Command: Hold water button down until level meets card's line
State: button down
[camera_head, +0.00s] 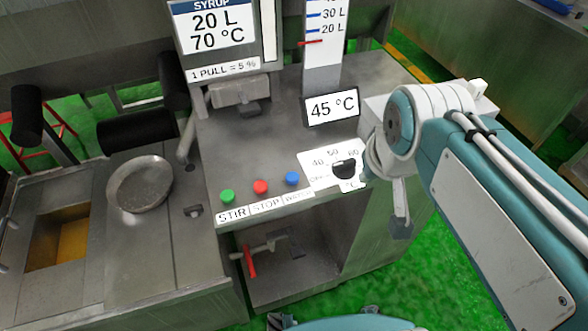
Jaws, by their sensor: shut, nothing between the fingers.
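The blue button (291,178) sits at the right end of a row on the front panel, above a label (298,197) that seems to read WATER. The card (216,34) reads SYRUP, 20 L, 70 °C. The level scale (323,50) has blue marks at 30 L and 20 L and a red mark (311,43) a little below the 20 L mark. I cannot make out a liquid level. My gripper (402,228) hangs at the right of the panel, shut and empty, apart from the blue button. Its fingertips are small and hard to see.
A green button (227,196) and a red button (261,187) stand left of the blue one. A dial (344,169) lies between the blue button and my arm. A display (332,106) reads 45 °C. A red-handled valve (250,262) sits below. A round pan (140,184) is at left.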

jog(key=w+a+n+g, duration=0.1)
jog(key=w+a+g, duration=0.1)
jog(key=w+a, duration=0.35)
jog(key=n+g, duration=0.2)
jog(key=g, duration=0.1)
send_over(293, 176)
notch_tip(293, 176, down, 4)
jog(key=r, duration=0.1)
jog(key=shift+f, duration=0.25)
notch_tip(293, 176, down, 14)
